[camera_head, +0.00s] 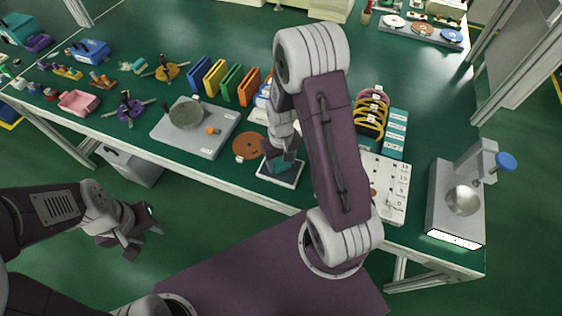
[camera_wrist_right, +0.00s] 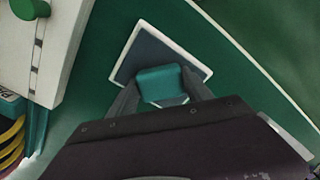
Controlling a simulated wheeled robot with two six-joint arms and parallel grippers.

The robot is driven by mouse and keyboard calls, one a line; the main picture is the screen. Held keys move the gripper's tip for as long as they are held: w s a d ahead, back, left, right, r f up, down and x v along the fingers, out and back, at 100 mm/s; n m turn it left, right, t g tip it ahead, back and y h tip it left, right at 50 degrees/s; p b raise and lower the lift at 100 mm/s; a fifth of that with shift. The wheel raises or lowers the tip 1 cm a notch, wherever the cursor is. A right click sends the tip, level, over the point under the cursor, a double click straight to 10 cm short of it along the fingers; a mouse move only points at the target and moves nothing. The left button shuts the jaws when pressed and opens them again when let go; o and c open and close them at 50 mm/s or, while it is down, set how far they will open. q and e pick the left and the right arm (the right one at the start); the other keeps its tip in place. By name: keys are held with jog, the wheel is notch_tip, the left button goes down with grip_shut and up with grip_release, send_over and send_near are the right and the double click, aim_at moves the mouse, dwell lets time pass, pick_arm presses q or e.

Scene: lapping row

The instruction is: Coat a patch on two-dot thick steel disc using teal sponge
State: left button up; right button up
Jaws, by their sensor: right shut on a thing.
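My right gripper (camera_head: 280,163) is shut on the teal sponge (camera_wrist_right: 160,82), which shows between its fingers in the right wrist view. In the head view the arm and fingers hide most of the sponge. It is over a dark square pad with a white rim (camera_wrist_right: 145,27); I cannot tell whether it touches the pad. A grey-green disc (camera_head: 186,114) lies on a light grey plate (camera_head: 203,149) left of the right gripper; I cannot make out dots on it. My left gripper (camera_head: 142,234) is open and empty, in front of the table's near edge.
A brown disc (camera_head: 248,146) lies between the grey plate and the pad. Coloured upright slabs (camera_head: 232,82) stand behind. A white board (camera_head: 393,190) and a grey device with a bowl (camera_head: 462,200) are to the right. Small tools and a pink tray (camera_head: 79,103) fill the left.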

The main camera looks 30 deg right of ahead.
aim_at(281, 162)
jog(key=shift+r+p, duration=3.45)
jog(key=shift+r, duration=0.1)
jog(key=shift+f, duration=0.1)
jog(key=shift+w+a+r, duration=0.2)
jog(key=a+r, duration=0.3)
jog(key=r, duration=0.3)
jog(key=shift+s+a+r, duration=0.15)
jog(key=shift+a+r, duration=0.05)
jog(key=shift+a, duration=0.05)
